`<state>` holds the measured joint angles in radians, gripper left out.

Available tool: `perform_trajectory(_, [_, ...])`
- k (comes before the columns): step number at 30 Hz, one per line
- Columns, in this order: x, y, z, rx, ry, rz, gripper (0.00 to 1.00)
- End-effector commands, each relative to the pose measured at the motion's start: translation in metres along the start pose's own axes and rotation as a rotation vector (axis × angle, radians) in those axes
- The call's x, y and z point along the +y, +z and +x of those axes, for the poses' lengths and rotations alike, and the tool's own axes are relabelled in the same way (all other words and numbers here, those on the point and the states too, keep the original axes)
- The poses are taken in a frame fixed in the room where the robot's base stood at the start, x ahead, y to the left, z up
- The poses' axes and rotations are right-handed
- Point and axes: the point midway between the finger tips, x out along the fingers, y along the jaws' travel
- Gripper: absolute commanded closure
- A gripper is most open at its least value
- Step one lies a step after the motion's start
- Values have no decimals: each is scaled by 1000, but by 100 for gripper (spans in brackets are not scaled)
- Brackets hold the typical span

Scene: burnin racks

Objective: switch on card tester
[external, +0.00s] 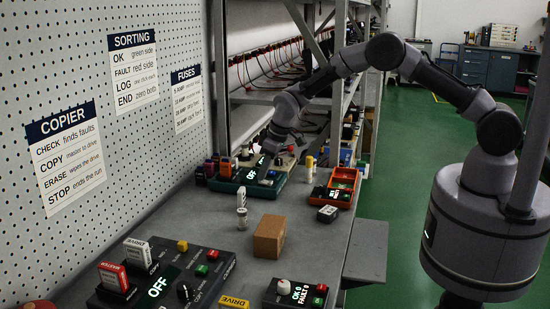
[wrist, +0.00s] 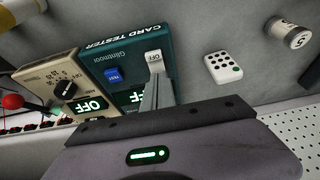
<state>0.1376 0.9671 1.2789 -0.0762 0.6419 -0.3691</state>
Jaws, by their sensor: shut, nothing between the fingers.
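The card tester is a teal box (wrist: 128,60) in the wrist view, with a blue TEST button (wrist: 113,75) and a white switch (wrist: 154,57) that reads OFF. Its lit display, partly behind my fingers, also appears to read OFF. My gripper (wrist: 156,75) is shut and empty, its fingertips at the lower edge of the switch; I cannot tell whether they touch it. In the external view the tester (external: 226,187) is at the bench's far part, with my gripper (external: 264,160) over it, partly hiding it.
A beige unit (wrist: 48,75) with a black knob and OFF display adjoins the tester. A white dotted block (wrist: 223,68) and a cylinder (wrist: 288,32) lie on the other side. A cardboard box (external: 269,237) and the copier panel (external: 205,262) are nearer on the bench.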

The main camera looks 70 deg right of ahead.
Motion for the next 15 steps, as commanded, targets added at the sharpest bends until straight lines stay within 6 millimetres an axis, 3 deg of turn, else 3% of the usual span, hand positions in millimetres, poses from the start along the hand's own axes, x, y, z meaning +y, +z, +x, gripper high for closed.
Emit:
perform_trajectory(2, [0,0,9,0,0,-1,100])
perform_trajectory(15, [0,7,4,-2,0,0,100])
